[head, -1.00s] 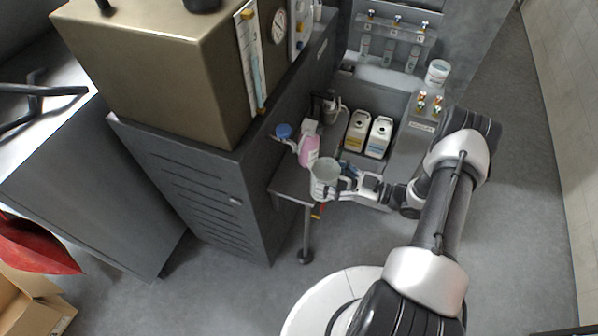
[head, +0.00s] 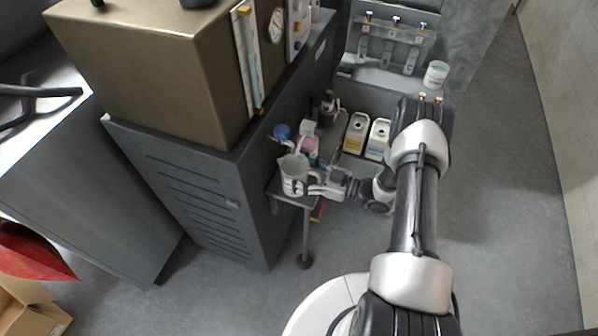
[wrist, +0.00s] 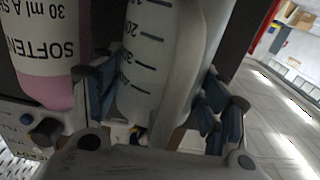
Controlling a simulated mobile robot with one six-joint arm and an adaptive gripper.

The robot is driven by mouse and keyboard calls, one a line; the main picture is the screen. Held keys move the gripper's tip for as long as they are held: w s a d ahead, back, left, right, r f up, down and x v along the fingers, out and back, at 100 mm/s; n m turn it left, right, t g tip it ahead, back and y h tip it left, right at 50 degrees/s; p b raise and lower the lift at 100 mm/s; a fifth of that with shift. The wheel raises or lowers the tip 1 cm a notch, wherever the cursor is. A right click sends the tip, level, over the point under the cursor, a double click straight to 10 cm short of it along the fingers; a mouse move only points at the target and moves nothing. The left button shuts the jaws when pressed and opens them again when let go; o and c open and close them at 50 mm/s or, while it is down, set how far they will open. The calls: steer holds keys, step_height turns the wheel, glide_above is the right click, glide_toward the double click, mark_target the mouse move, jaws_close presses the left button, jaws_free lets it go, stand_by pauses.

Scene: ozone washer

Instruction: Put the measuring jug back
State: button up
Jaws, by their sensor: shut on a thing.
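The measuring jug (head: 292,174) is a whitish, open-topped jug with a scale. In the head view it is upright over the front left part of the small grey side table (head: 287,199). My gripper (head: 313,187) is shut on the jug from its right side. In the wrist view the jug's dark scale marks (wrist: 147,60) show between the blue-padded fingers of my gripper (wrist: 160,100). I cannot tell whether the jug's base touches the table.
A pink softener bottle (head: 310,146) stands just behind the jug, with a blue-capped item (head: 282,132) beside it. Two white canisters (head: 356,133) (head: 377,139) stand further back right. A white tub (head: 436,74) is on the upper shelf. The grey cabinet (head: 190,190) is close on the left.

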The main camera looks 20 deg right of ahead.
steer(key=shift+f, duration=0.2)
steer(key=o, duration=1.1)
